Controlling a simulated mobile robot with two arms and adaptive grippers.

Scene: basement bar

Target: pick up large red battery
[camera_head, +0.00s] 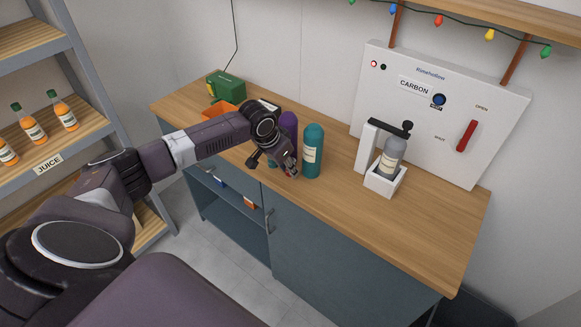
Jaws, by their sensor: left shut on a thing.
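My left arm reaches in from the left over the wooden counter (350,217). My left gripper (286,164) is low over the counter's front part, left of a teal bottle (313,152). It is shut on a small red thing (292,174), taken to be the large red battery. The fingers hide most of it, so its full shape cannot be told. I cannot tell whether it still touches the counter. My right gripper is not in view.
A purple bottle (289,122) stands close behind the gripper. A white carbonator (440,112) with a grey bottle (391,157) stands to the right. A green box (227,88) and an orange tray (219,111) are at the back left. The right front counter is clear.

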